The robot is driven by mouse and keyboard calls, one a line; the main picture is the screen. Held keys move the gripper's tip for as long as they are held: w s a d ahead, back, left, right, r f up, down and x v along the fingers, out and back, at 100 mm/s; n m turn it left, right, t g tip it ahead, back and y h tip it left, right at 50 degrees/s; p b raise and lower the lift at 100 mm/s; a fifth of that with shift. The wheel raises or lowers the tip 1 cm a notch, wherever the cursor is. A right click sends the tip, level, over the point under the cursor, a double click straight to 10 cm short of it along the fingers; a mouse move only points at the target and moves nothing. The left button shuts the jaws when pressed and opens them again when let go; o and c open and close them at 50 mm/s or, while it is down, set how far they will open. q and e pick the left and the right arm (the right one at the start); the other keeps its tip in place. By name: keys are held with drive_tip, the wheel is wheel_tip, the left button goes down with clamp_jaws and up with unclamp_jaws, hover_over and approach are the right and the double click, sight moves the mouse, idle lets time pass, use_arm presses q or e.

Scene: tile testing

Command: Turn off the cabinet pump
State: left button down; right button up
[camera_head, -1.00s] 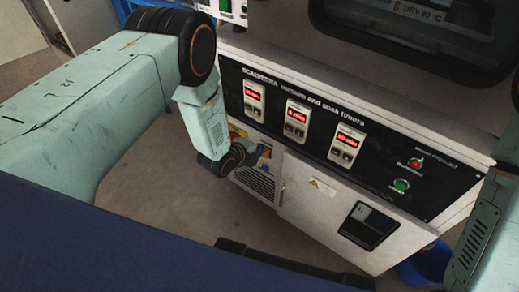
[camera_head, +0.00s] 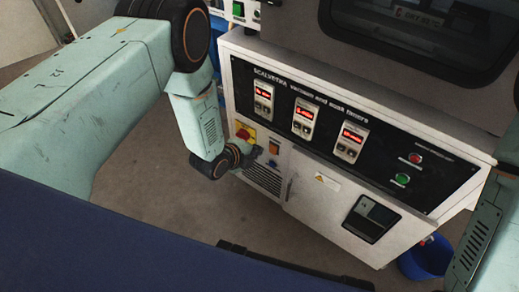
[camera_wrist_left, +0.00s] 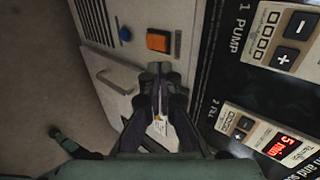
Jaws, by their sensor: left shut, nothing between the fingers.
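The white cabinet (camera_head: 322,198) carries a black timer panel (camera_head: 375,152) with several red displays. Below the panel's left end are a red-and-yellow switch (camera_head: 243,133) and an orange switch (camera_head: 274,147). The orange switch shows large in the left wrist view (camera_wrist_left: 158,40), with a small blue button (camera_wrist_left: 125,33) beside it. My left gripper (camera_head: 259,151) is by the cabinet's lower left front, close to these switches. In the left wrist view my left gripper (camera_wrist_left: 155,72) is shut and empty, its tips just below the orange switch in the picture. I cannot tell whether they touch the cabinet. My right gripper is out of view.
A red button (camera_head: 415,158) and a green button (camera_head: 402,179) sit at the panel's right end. A vent grille (camera_head: 264,179) is below the orange switch. A blue bucket (camera_head: 425,260) stands on the floor at right. The floor at the lower left is clear.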

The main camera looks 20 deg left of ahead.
use_arm(q)
drive_tip(key=s+r, duration=0.1)
drive_tip(key=s+r+p, duration=0.1)
drive_tip(key=r, duration=0.1)
drive_tip(key=s+a+r, duration=0.1)
drive_tip(key=shift+r+p, duration=0.15)
drive_tip(key=shift+p, duration=0.25)
drive_tip(key=shift+a, duration=0.1)
drive_tip(key=s+a+f+n+g+y, duration=0.1)
drive_tip(key=s+a+f+n+g, duration=0.15)
drive_tip(key=s+n, duration=0.55)
drive_tip(key=s+a+f+n+g+y, duration=0.1)
drive_tip(key=s+f+n+g, duration=0.15)
drive_tip(key=s+n, duration=0.6)
drive_tip(key=s+r+n+g, duration=0.2)
drive_tip(key=s+n, duration=0.1)
drive_tip(key=s, duration=0.5)
drive_tip(key=s+a+r+n+g+y+p, duration=0.1)
drive_tip(key=s+r+n+g, duration=0.1)
drive_tip(key=s, duration=0.7)
drive_tip(key=shift+a+r+n+g, duration=0.15)
drive_tip(key=shift+r+n+g, duration=0.15)
drive_tip(key=shift+r+n, duration=0.15)
